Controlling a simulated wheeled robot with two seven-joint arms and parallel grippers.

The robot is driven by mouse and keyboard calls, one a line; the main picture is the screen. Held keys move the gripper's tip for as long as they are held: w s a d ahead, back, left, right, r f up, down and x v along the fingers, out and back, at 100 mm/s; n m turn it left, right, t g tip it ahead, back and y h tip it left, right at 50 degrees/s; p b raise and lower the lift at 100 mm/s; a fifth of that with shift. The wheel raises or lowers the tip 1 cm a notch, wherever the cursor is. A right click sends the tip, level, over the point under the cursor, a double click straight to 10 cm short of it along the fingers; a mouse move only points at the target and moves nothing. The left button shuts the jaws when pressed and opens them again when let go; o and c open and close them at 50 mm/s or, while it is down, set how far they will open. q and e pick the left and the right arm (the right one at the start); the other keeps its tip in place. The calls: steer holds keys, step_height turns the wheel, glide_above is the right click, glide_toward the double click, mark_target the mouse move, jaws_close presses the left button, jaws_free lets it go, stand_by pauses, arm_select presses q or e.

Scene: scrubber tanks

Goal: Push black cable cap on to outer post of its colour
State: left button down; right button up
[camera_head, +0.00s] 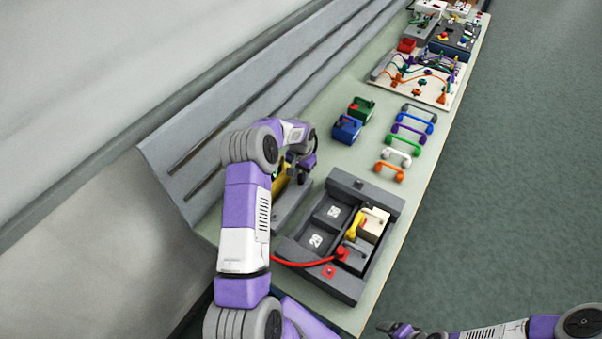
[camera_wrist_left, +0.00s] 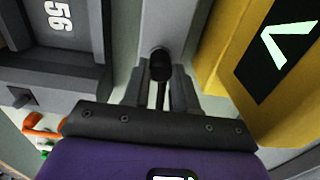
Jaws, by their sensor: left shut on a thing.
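My left gripper (camera_head: 303,172) is beyond the upper left of the dark grey tray (camera_head: 385,195), beside a yellow block. In the left wrist view its fingers (camera_wrist_left: 160,88) are shut on the black cable cap (camera_wrist_left: 160,62), a small dark round piece at the fingertips. A grey strip lies behind the cap. The cap is not distinct in the head view. A small black post (camera_head: 357,184) stands on the tray's far rim, and a red square mark (camera_head: 329,271) lies on its near rim. My right gripper (camera_head: 400,329) is at the bottom edge, its jaws unclear.
A red cable (camera_head: 300,262) runs to the tray, where a red cap (camera_head: 342,254) and yellow cap (camera_head: 353,228) sit near a white block (camera_head: 376,222). The yellow block (camera_wrist_left: 262,60) is close beside my left fingers. Coloured handles (camera_head: 405,143) and blocks stand farther back.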

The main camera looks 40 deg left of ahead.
arm_select(q)
steer(key=shift+r+p, duration=1.25)
steer(key=shift+r, duration=1.25)
steer(key=shift+r, duration=0.1)
step_height(320, 180, up, 5)
steer(key=shift+f+n+p, duration=0.2)
steer(key=shift+n+p, duration=0.9)
steer(key=shift+n, duration=0.1)
steer(key=w+d+b, duration=0.1)
steer(key=d, duration=0.7)
steer(key=w+d+b, duration=0.1)
steer(key=d, duration=0.7)
steer(key=w+d+b, duration=0.1)
steer(key=w+d, duration=0.1)
steer(key=d, duration=0.6)
steer(key=shift+d, duration=0.35)
